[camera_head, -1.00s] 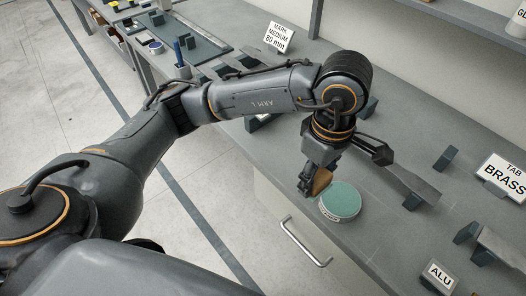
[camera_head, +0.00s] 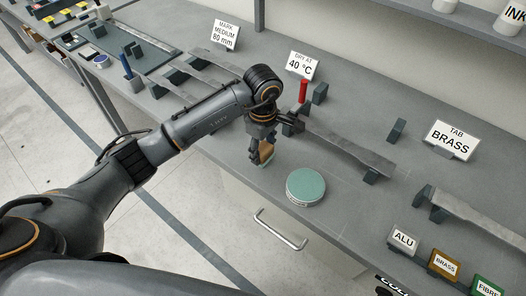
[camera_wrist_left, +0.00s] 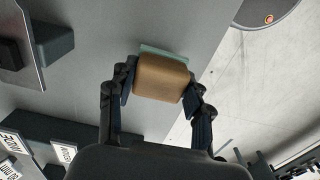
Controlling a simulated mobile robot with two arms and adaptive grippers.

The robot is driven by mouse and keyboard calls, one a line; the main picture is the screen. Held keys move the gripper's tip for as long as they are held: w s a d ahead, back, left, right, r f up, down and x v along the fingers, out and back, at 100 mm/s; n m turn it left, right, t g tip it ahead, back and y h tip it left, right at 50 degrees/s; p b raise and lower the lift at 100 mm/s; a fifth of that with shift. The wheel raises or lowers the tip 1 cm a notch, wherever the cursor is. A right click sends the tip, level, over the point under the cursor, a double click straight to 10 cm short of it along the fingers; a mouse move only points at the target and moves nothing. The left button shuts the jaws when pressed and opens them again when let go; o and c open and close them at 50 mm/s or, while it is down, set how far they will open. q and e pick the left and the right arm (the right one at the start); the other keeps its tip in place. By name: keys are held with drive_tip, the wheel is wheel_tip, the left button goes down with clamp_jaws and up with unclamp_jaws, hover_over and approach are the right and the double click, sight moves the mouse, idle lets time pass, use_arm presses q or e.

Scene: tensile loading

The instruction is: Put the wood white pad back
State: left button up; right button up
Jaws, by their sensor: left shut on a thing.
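The wood pad (camera_head: 266,152) is a small tan block held by my left gripper (camera_head: 262,148), whose fingers are closed on its two sides. In the left wrist view the wood block (camera_wrist_left: 162,80) sits between the fingertips of the left gripper (camera_wrist_left: 160,92), with a pale greenish strip (camera_wrist_left: 165,52) along its far edge. I cannot tell whether its underside touches the bench. A round tin with a green top (camera_head: 306,185) stands on the bench to the right of the gripper, apart from it. My right gripper is not in view.
A long grey metal strip (camera_head: 345,143) lies on dark supports behind the gripper. A red cylinder (camera_head: 303,91) and a "DRY AT 40 °C" sign (camera_head: 301,66) stand behind. The grey bench (camera_head: 240,185) is clear around the tin; its front edge is close to the gripper.

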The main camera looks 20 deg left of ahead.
sight(263, 149)
use_arm(q)
drive_tip(key=shift+s+d+f+p, duration=0.1)
drive_tip(key=shift+f+p, duration=0.25)
drive_tip(key=shift+f, duration=0.9)
drive_tip(key=o, duration=1.2)
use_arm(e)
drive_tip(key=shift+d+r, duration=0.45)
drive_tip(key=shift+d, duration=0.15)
use_arm(q)
drive_tip(key=shift+r, duration=0.1)
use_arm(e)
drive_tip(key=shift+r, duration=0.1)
use_arm(q)
drive_tip(key=shift+r, duration=0.2)
drive_tip(key=shift+r+b, duration=0.3)
drive_tip(key=shift+r, duration=0.05)
wheel_tip(263, 149, up, 11)
drive_tip(key=b, duration=0.2)
drive_tip(key=shift+b, duration=0.3)
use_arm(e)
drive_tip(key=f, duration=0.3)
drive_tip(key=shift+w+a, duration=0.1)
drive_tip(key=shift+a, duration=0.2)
